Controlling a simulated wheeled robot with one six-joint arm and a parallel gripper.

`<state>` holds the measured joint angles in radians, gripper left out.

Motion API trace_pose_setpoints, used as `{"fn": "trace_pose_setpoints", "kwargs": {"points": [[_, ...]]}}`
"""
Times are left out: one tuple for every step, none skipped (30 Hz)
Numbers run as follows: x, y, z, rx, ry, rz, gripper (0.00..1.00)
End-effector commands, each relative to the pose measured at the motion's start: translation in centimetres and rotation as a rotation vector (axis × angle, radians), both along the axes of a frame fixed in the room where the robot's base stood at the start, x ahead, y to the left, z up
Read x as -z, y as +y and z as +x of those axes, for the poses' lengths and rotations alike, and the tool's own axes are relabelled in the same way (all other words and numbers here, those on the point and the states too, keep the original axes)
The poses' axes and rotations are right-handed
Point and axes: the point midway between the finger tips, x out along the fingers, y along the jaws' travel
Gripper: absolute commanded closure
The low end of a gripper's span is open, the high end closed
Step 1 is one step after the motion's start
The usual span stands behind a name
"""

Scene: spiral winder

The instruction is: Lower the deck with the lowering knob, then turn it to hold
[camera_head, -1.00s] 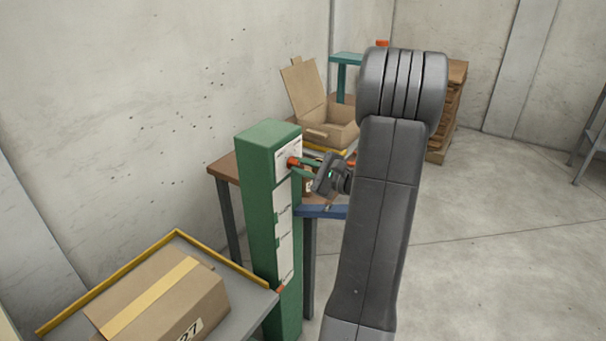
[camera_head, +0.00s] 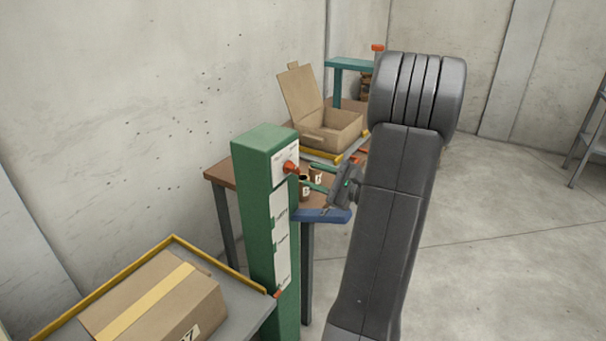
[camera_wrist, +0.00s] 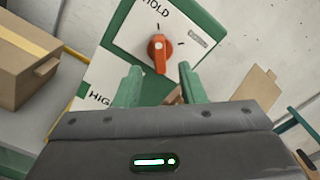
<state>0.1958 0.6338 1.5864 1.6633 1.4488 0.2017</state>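The lowering knob (camera_head: 291,168) is orange-red, on a white plate near the top of a green post (camera_head: 266,215). In the wrist view the knob (camera_wrist: 158,50) lies ahead between the fingertips, its long grip pointing roughly down. "HOLD" reads at the plate's upper left; a smaller label at right is unreadable. My gripper (camera_head: 314,178) has green fingers, apart and empty, standing off from the knob; it also shows in the wrist view (camera_wrist: 158,72). The grey deck (camera_head: 243,318) with yellow edges carries a taped cardboard box (camera_head: 160,300), left of the post. An orange pointer (camera_head: 278,293) sits low on the post.
A teal stand (camera_head: 350,64) is at the back. Open floor lies to the right.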

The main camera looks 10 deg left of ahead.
Motion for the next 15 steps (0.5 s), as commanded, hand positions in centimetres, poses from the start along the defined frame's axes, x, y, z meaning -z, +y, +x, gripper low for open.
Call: {"fn": "trace_pose_setpoints", "kwargs": {"points": [[0.1,-1.3,-0.4,0.005,0.0,0.0,0.64],[0.1,-2.0,-0.6,0.006,0.0,0.0,0.64],[0.1,-2.8,-0.9,0.004,0.0,0.0,0.64],[0.1,-3.4,-1.1,0.006,0.0,0.0,0.64],[0.1,-4.0,-1.3,0.005,0.0,0.0,0.64],[0.1,-4.7,-1.6,0.004,-0.001,-0.001,0.64],[0.1,-5.2,-1.8,0.004,0.0,0.0,0.64],[0.1,-5.7,-2.0,0.004,0.0,0.0,0.64],[0.1,-6.2,-2.2,0.004,0.0,0.0,0.64],[0.1,-6.6,-2.3,0.003,0.0,0.0,0.64],[0.1,-6.9,-2.5,0.003,0.0,0.0,0.64],[0.1,-7.3,-2.6,0.001,0.0,0.0,0.64],[0.0,-7.5,-2.7,0.001,0.0,0.001,0.64],[0.0,-7.7,-2.8,0.001,0.001,0.001,0.64],[0.0,-7.9,-2.9,0.001,0.001,0.001,0.64]]}}
